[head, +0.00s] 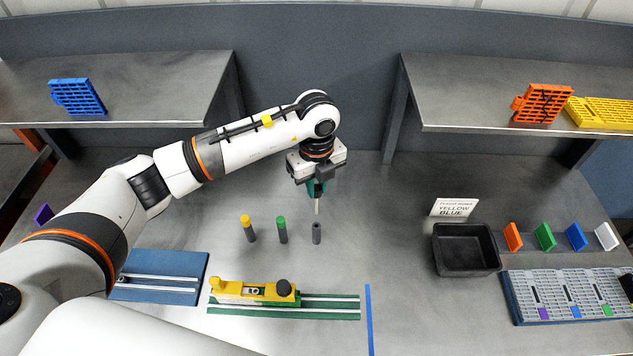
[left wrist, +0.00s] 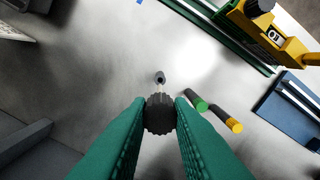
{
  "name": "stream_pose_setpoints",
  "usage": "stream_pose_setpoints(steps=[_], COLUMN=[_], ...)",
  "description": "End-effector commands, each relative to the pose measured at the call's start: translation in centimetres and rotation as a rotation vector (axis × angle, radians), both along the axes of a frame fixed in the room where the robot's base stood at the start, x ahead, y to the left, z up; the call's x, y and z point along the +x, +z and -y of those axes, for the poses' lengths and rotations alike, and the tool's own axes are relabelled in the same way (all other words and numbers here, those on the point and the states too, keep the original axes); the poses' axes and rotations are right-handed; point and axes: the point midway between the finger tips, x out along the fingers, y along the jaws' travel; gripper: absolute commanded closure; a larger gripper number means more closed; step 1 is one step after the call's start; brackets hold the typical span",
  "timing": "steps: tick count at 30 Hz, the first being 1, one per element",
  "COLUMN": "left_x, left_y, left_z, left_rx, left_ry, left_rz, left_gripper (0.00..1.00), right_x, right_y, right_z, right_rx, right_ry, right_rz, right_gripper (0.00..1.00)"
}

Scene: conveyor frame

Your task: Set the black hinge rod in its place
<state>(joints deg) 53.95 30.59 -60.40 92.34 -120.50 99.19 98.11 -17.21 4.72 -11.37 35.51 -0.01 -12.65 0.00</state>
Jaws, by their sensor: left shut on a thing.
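My left gripper (head: 317,190) is shut on the black hinge rod (left wrist: 160,114), whose ridged black head sits between the green fingers in the left wrist view. In the head view the rod's thin pale shaft points down below the fingers. A dark grey upright holder (head: 316,233) stands on the table below it, with a gap between. Yellow-topped (head: 247,228) and green-topped (head: 281,230) rods stand to its left. A yellow fixture (head: 240,291) with a black knob sits on a green railed base (head: 335,307). My right gripper is out of view.
A blue railed base (head: 180,262) lies left of the green one. A black bin (head: 466,250), a sign (head: 455,208), several coloured plates and a grey panel (head: 570,295) are on the right. Shelves (head: 150,85) overhang the back at both sides.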

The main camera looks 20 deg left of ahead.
Motion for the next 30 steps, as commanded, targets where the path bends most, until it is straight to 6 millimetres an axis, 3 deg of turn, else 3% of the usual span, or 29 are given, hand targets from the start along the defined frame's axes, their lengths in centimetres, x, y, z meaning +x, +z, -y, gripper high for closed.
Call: stream_pose_setpoints(steps=[10, 24, 30], left_x=[0.0, 0.0, 0.0], left_y=[-0.1, -4.2, -4.4], left_z=[0.0, 0.0, 0.0], left_rx=[-0.001, -0.001, -0.001], left_ry=[0.002, 0.001, 0.001], left_rz=[-0.001, -0.002, -0.001], left_gripper=[1.00, 1.00, 1.00], right_x=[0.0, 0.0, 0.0], right_y=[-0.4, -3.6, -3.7], right_z=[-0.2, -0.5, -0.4], right_rx=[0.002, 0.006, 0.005], right_ry=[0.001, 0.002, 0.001], right_rz=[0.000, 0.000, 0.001], right_gripper=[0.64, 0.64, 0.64])
